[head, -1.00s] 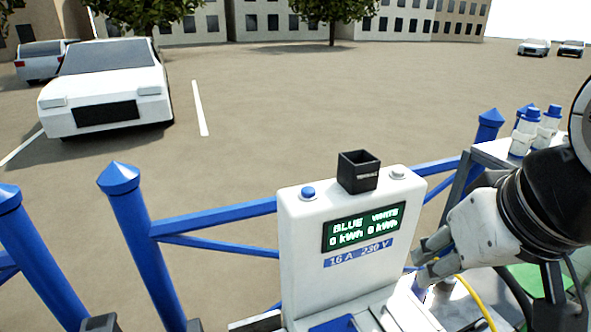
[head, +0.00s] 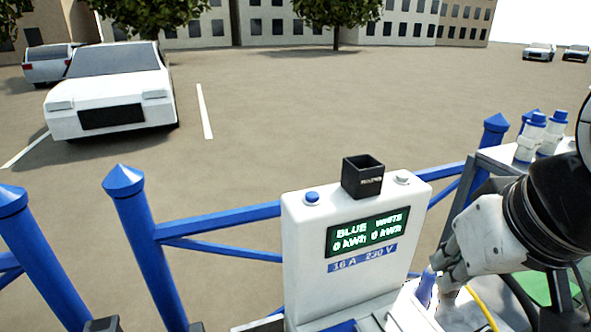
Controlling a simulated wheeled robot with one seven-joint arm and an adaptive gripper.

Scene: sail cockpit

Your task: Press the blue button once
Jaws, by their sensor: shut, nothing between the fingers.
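The blue button (head: 312,197) is a small round cap on the top left of a white power pedestal (head: 300,262). A white button (head: 402,177) sits on the top right.
A black open box (head: 362,177) stands on the pedestal between the buttons. Blue railings (head: 215,218) run behind it. White bottle-like items with blue caps (head: 531,138) stand on a table at right. A yellow cable (head: 482,309) hangs below my gripper. Space above the pedestal is clear.

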